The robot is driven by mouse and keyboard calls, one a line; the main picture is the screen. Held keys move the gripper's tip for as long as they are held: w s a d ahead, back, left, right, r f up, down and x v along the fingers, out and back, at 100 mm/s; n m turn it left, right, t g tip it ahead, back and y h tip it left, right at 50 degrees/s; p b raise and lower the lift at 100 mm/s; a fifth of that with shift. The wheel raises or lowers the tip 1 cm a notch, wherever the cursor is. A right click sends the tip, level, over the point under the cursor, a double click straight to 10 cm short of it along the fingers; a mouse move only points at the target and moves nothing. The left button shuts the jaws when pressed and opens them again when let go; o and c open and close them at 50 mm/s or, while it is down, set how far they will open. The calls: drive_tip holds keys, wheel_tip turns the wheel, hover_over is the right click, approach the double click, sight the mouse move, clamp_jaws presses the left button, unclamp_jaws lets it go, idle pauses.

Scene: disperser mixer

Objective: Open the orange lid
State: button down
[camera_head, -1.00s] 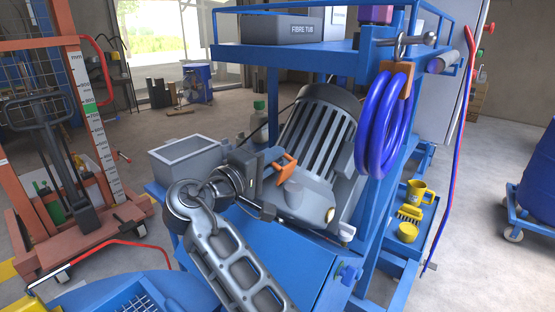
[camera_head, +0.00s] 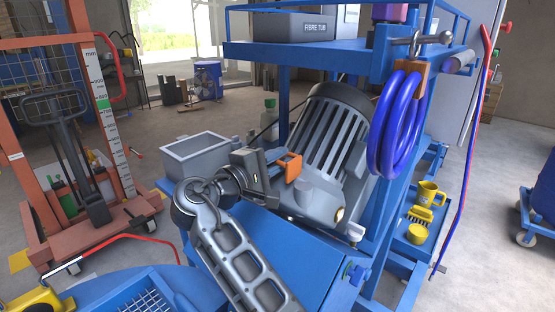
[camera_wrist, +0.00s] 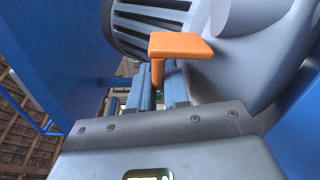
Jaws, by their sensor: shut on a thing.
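The orange lid (camera_head: 289,166) is a small flat piece in front of the grey motor housing (camera_head: 338,125). In the wrist view the lid (camera_wrist: 180,45) is a flat plate with a short downward part at its left end. My gripper (camera_head: 273,167) reaches it from the left. In the wrist view my gripper (camera_wrist: 160,88) has its two blue-grey fingers close together on that downward part. The plate stands out above and right of the fingers. What lies under the lid is hidden.
A grey open box (camera_head: 196,155) stands left of my wrist on the blue machine. A coiled blue hose (camera_head: 398,125) hangs right of the motor. A blue shelf (camera_head: 300,52) runs above. Yellow items, including a mug (camera_head: 428,192), sit on a lower right tray.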

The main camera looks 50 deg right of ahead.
drive_tip(key=shift+w+r, duration=0.1)
drive_tip(key=shift+r, duration=0.25)
drive_tip(key=c, duration=1.2)
unclamp_jaws()
drive_tip(key=shift+f, duration=0.25)
drive_tip(key=shift+f, duration=0.2)
drive_tip(key=shift+s, duration=0.2)
